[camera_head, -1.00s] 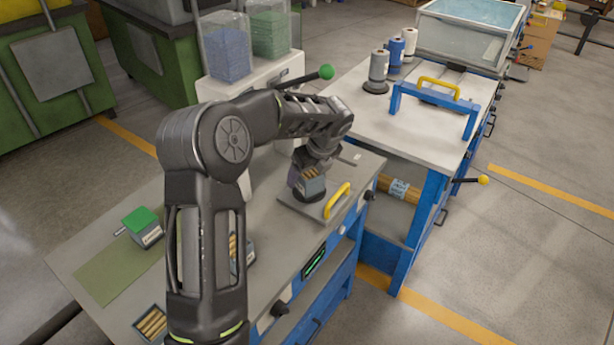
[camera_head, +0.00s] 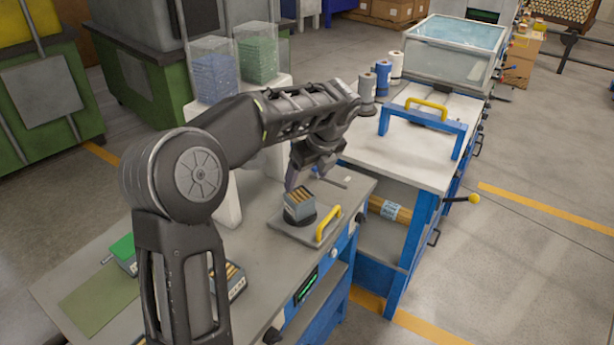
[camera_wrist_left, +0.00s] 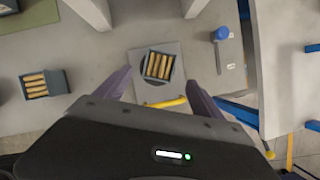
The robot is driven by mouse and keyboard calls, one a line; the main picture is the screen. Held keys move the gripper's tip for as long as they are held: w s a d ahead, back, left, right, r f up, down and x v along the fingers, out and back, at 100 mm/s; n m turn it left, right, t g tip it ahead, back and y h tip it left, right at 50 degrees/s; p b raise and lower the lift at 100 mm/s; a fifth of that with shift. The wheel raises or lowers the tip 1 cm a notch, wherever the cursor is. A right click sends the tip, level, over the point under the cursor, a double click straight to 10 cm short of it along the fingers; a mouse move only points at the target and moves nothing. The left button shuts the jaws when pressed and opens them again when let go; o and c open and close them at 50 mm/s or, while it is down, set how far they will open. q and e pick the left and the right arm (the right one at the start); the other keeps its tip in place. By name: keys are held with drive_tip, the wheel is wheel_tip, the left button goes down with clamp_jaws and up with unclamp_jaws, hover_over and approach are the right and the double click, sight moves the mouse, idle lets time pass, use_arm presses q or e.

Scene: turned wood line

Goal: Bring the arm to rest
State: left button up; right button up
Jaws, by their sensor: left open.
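My left gripper (camera_head: 314,180) is open and empty above the near workbench. In the head view its fingers are just above and behind a small grey box of wooden pieces (camera_head: 299,205). The box stands on a dark round disc on a grey plate (camera_head: 283,231) with a yellow handle. In the left wrist view the two purple-grey fingers (camera_wrist_left: 160,92) are spread wide, with the box (camera_wrist_left: 158,66) showing between and beyond them, apart from both. My right gripper is not in view.
A second box of wooden pieces (camera_head: 233,280) and a green-topped box (camera_head: 123,250) stand on the bench at left, partly behind my arm. Clear bins (camera_head: 214,72) stand behind. A blue frame with a yellow handle (camera_head: 424,115) and several spools (camera_head: 382,75) stand on the bench at right.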

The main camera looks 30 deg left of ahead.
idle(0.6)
use_arm(q)
drive_tip(key=w+d+f+n+t+h, duration=0.35)
drive_tip(key=w+d+f+n, duration=0.3)
drive_tip(key=d, duration=0.35)
drive_tip(key=s+d+f+n+h, duration=0.25)
drive_tip(key=d+f+n, duration=0.25)
drive_tip(key=d+f, duration=0.25)
drive_tip(key=s+d+f+n+h, duration=0.2)
drive_tip(key=s+d+f+n, duration=0.3)
drive_tip(key=f, duration=0.3)
drive_tip(key=s+d+f+n+g, duration=0.1)
drive_tip(key=s+d+f+n, duration=0.1)
drive_tip(key=s+f, duration=0.3)
drive_tip(key=s+d+f+n+g, duration=0.2)
drive_tip(key=s+f, duration=0.4)
drive_tip(key=s, duration=0.7)
drive_tip(key=s+d+f+n+g, duration=0.1)
drive_tip(key=s+d+f+n, duration=0.2)
drive_tip(key=s, duration=0.6)
wheel_tip(320, 180, down, 3)
drive_tip(key=shift+d+r, duration=0.2)
drive_tip(key=shift+d, duration=1.05)
